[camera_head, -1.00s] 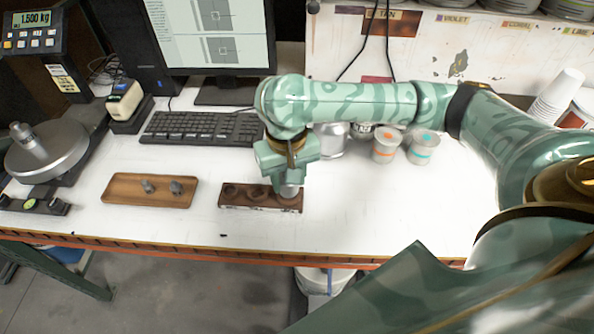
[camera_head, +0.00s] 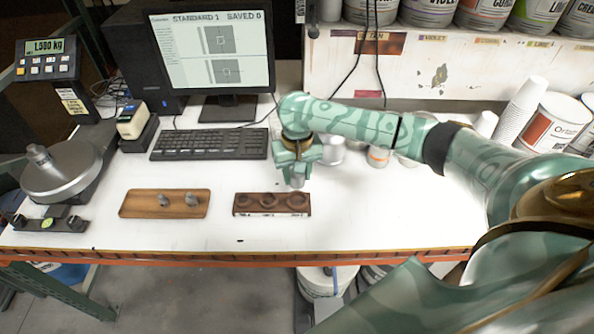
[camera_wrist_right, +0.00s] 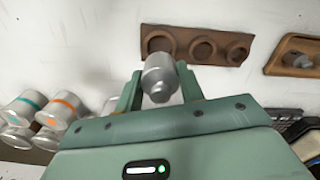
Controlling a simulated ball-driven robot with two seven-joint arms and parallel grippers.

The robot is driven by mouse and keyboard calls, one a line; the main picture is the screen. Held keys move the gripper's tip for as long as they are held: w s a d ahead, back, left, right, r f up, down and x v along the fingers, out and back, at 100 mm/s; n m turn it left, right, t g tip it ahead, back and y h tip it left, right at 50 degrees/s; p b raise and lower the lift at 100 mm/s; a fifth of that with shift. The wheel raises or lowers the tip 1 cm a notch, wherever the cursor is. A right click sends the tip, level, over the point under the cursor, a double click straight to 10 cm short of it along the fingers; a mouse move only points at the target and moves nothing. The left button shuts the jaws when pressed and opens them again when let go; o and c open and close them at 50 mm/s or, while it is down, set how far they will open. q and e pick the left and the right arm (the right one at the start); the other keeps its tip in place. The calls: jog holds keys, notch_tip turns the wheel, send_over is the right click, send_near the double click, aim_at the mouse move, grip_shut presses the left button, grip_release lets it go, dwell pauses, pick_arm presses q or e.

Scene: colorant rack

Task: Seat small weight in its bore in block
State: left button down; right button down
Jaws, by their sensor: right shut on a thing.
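The brown block (camera_head: 241,211) lies on the white table with a row of three round bores, and no weight shows in them. My right gripper (camera_head: 297,180) is just behind and above the block's right end. It also shows in the wrist view (camera_wrist_right: 158,92), shut on a silver weight (camera_wrist_right: 159,72) with a knob. There the weight overlaps the block's (camera_wrist_right: 222,61) leftmost bore, apart from or just over it; I cannot tell the gap. Two small grey weights (camera_head: 163,200) (camera_head: 191,199) stand on the wooden tray (camera_head: 136,209). I cannot tell whether the held weight is the small one.
A keyboard (camera_head: 209,144) and monitor (camera_head: 213,55) stand behind. A scale (camera_head: 62,170) is at the left. Paint cups (camera_wrist_right: 62,108) sit near the gripper, and paper cups (camera_head: 521,108) and a tub stand at the right.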

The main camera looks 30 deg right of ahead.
aim_at(297, 184)
jog(key=shift+f+b, duration=0.35)
jog(key=shift+f, duration=2.5)
jog(key=shift+p, duration=0.65)
jog(key=shift+p, duration=0.65)
